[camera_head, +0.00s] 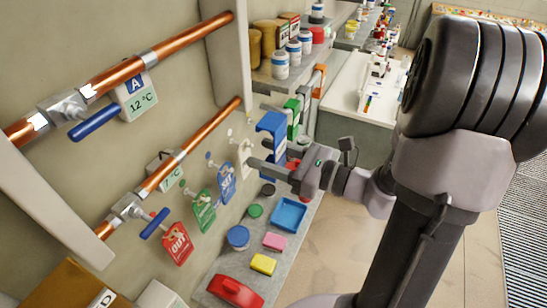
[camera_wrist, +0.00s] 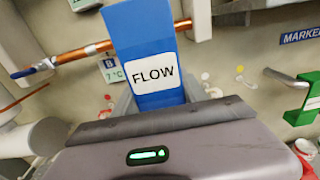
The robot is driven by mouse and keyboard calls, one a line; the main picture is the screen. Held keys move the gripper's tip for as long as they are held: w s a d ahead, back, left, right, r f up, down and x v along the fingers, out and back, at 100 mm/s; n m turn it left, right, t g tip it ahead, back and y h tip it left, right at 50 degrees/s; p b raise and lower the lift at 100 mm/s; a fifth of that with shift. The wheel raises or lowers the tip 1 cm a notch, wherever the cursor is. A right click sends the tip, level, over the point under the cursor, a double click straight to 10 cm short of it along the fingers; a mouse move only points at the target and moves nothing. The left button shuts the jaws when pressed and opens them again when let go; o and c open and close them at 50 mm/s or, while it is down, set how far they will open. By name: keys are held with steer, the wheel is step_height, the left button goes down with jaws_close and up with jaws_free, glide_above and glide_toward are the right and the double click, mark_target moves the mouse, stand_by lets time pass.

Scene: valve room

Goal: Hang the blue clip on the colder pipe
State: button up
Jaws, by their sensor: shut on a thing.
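My gripper (camera_head: 262,154) is shut on the blue clip (camera_head: 271,127), held in front of the wall to the right of the pipes. In the wrist view the clip (camera_wrist: 145,35) fills the top middle, with a white FLOW label. The upper copper pipe (camera_head: 185,41) carries display A (camera_head: 138,97), reading 12 °C. The lower copper pipe (camera_head: 195,143) carries display B (camera_head: 170,178), reading 7 °C; it also shows in the wrist view (camera_wrist: 80,53), behind the clip. The clip is apart from both pipes in the head view.
Red (camera_head: 178,243), green (camera_head: 204,211) and blue (camera_head: 227,183) tags hang on the wall below the lower pipe. A green clip (camera_head: 293,116) hangs on a hook beside my gripper. A grey shelf (camera_head: 222,263) below holds a blue tray (camera_head: 289,215) and small items.

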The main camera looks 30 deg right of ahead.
steer(key=f+p+x, duration=0.1)
steer(key=x, duration=1.1)
steer(key=shift+a+p, duration=0.4)
steer(key=o, duration=1.5)
